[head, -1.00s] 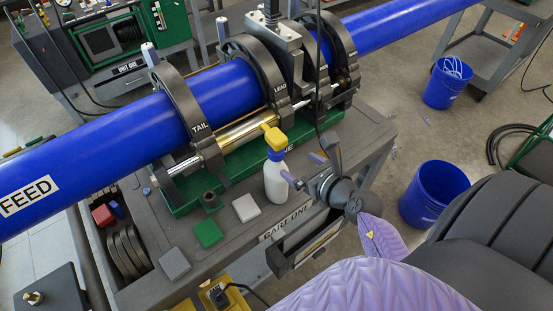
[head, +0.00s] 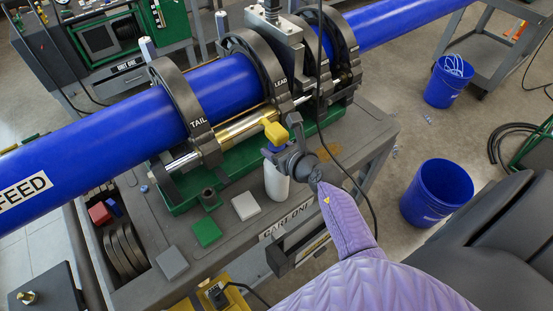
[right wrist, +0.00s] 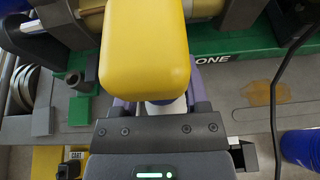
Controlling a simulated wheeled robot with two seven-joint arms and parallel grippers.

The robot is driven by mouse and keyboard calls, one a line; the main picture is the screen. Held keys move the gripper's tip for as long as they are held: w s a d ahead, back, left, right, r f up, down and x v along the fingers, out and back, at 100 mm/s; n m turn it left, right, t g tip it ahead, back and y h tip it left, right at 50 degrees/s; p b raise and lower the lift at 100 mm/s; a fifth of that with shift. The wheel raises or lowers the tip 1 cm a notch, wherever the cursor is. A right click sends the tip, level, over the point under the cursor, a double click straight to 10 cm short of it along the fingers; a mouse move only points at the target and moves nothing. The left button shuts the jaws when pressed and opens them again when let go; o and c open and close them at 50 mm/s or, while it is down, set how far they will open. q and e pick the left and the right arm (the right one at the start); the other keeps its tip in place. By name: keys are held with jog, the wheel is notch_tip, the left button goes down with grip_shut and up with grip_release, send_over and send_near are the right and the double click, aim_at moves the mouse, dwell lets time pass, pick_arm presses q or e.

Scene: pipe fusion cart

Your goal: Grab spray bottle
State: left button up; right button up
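The spray bottle has a white body (head: 277,183) and a yellow head (head: 275,133), and stands upright on the cart's grey top. My right gripper (head: 279,158) is at the bottle's upper part, just under the yellow head. In the right wrist view the yellow head (right wrist: 147,50) fills the upper middle and hides most of the fingers. The fingers (right wrist: 163,106) stand apart, on either side of the white neck. Contact with the bottle cannot be made out. My left gripper is not in view.
Behind the bottle is the green-based fusion machine with clamp rings (head: 182,110) and a blue pipe (head: 110,130). Green (head: 206,232) and grey blocks lie left of the bottle. A black cable (head: 345,170) hangs close right of my gripper. Blue buckets (head: 437,192) stand on the floor.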

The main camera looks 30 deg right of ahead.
grip_shut()
dwell(1.0)
